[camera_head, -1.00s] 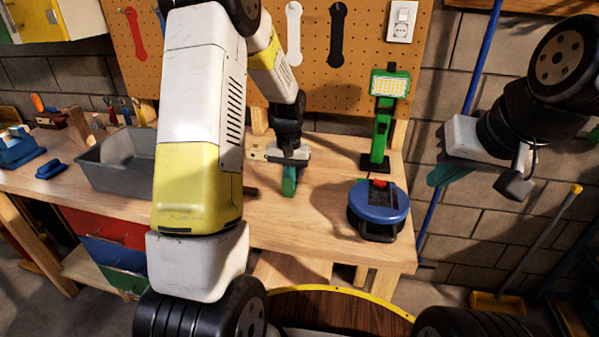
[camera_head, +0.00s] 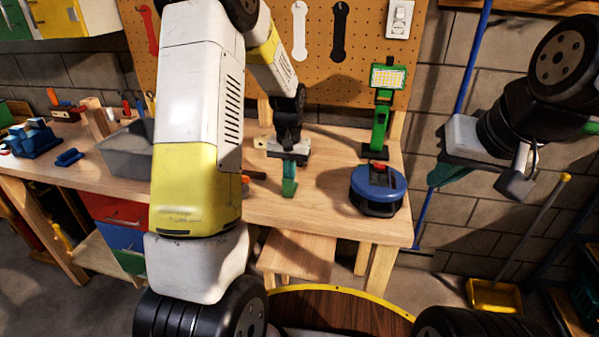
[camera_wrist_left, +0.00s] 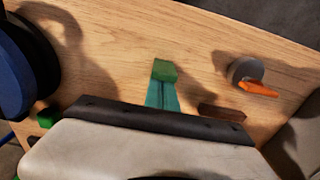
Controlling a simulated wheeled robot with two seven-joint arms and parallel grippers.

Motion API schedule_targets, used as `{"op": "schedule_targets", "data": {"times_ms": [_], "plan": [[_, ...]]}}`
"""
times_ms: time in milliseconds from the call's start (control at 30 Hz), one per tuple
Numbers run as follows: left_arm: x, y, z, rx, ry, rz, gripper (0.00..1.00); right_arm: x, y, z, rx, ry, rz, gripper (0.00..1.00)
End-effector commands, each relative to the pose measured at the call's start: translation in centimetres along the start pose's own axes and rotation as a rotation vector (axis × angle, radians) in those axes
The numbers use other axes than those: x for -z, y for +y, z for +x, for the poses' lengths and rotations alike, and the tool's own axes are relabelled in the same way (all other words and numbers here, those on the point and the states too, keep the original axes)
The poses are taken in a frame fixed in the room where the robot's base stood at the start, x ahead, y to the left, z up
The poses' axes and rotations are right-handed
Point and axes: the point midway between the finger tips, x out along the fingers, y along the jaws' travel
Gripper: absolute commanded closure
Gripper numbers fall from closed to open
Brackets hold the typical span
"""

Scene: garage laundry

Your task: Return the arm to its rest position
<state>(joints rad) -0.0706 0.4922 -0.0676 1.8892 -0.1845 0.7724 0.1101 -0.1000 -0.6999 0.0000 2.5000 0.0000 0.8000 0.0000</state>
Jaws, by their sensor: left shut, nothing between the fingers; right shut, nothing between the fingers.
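My left gripper (camera_head: 289,182), with green fingers, is shut and empty over the front part of the wooden workbench (camera_head: 325,200). In the left wrist view its fingers (camera_wrist_left: 163,84) are together above the bare wood. I cannot tell whether they touch it. My left arm's large white and yellow links cover the middle left of the head view. My right gripper (camera_head: 450,174), with teal fingers, is shut and empty. It is raised to the right of the bench, in front of the block wall.
A round blue and black device (camera_head: 378,188) and a green work lamp (camera_head: 380,130) stand right of my left gripper. A grey bin (camera_head: 125,152) is partly behind my arm. A grey cylinder (camera_wrist_left: 245,70) and an orange item (camera_wrist_left: 258,89) lie near the gripper. A pegboard (camera_head: 360,75) rises behind.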

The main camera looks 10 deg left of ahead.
Motion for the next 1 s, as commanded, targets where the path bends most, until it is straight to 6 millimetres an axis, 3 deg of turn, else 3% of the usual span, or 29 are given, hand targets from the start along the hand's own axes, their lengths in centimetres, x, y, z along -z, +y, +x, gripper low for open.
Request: {"op": "schedule_targets", "data": {"times_ms": [300,633,767,1000], "plan": [[-0.5,-0.1,-6.2,-0.001,0.005,-0.001,1.00,0.0,0.0,0.0,0.000,0.000,0.000,1.00],[-2.1,-0.1,-10.4,-0.014,0.038,-0.001,1.00,0.0,0.0,0.0,0.000,0.000,0.000,1.00],[-5.0,0.2,-14.0,-0.044,0.116,-0.002,1.00,0.0,0.0,0.0,0.000,0.000,0.000,1.00],[-12.6,1.2,-19.7,-0.105,0.290,0.006,1.00,0.0,0.0,0.0,0.000,0.000,0.000,1.00]]}}
